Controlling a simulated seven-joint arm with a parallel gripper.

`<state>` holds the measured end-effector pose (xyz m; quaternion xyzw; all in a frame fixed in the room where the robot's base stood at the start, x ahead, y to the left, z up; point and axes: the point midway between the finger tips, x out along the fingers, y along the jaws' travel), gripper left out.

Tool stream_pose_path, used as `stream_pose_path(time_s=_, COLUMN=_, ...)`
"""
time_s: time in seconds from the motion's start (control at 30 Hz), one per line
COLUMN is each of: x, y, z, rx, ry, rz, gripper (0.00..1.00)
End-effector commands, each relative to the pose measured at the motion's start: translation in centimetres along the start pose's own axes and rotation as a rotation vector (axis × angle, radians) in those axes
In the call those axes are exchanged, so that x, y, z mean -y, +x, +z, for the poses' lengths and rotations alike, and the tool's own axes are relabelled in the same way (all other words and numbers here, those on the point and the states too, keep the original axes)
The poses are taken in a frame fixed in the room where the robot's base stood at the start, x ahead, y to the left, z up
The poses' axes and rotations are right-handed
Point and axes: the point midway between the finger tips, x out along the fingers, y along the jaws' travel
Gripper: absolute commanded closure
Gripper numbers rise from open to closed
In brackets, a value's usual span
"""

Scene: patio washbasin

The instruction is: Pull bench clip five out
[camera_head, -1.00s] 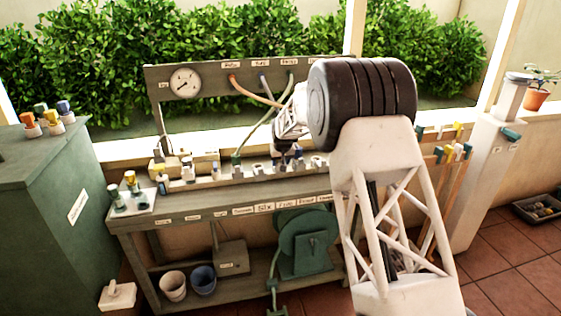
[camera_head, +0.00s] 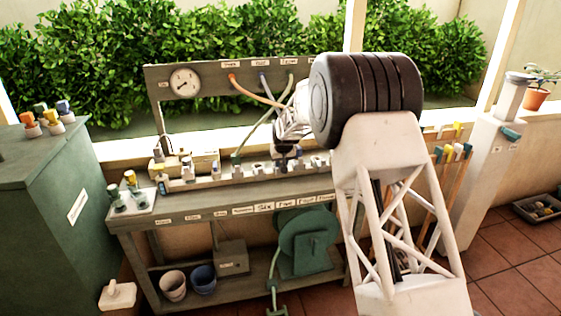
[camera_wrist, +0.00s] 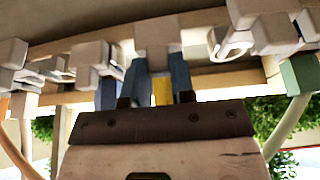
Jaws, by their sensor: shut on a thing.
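A row of pale clips stands along the bench's rail (camera_head: 221,176). My gripper (camera_head: 287,160) reaches down to this row from behind the black arm joint. In the wrist view, two blue-grey fingers of my gripper (camera_wrist: 161,78) stand either side of a yellow piece (camera_wrist: 161,92). A pale block-shaped clip (camera_wrist: 157,33) is at the fingertips. The gripper is shut on this clip. I cannot tell whether it is still seated in the rail. Its number cannot be read in the wrist view.
Other pale clips (camera_wrist: 92,55) stand close on both sides of the fingers. An orange hose (camera_head: 252,90) and a green hose (camera_head: 258,127) hang from the gauge panel (camera_head: 217,78) near the gripper. A small tray (camera_head: 132,203) sits at the bench's left end.

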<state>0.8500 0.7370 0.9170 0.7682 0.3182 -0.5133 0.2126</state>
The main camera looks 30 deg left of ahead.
Motion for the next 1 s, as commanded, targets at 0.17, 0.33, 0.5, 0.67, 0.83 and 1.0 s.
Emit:
stream_pose_path(time_s=0.17, x=0.0, y=-0.7, z=1.4, rx=0.000, ry=0.000, rz=0.000, gripper=1.00)
stream_pose_path(time_s=0.33, x=0.0, y=-1.1, z=2.2, rx=-0.001, ry=0.000, rz=0.000, gripper=1.00)
stream_pose_path(time_s=0.5, x=0.0, y=-1.1, z=2.5, rx=0.000, ry=0.000, rz=0.000, gripper=1.00)
stream_pose_path(time_s=0.67, x=0.0, y=-1.0, z=2.5, rx=0.002, ry=0.000, rz=0.000, gripper=1.00)
stream_pose_path(time_s=0.83, x=0.0, y=-1.0, z=2.5, rx=0.002, ry=0.000, rz=0.000, gripper=0.52)
stream_pose_path(time_s=1.0, x=0.0, y=-1.0, z=2.5, rx=0.001, ry=0.000, rz=0.000, gripper=0.51)
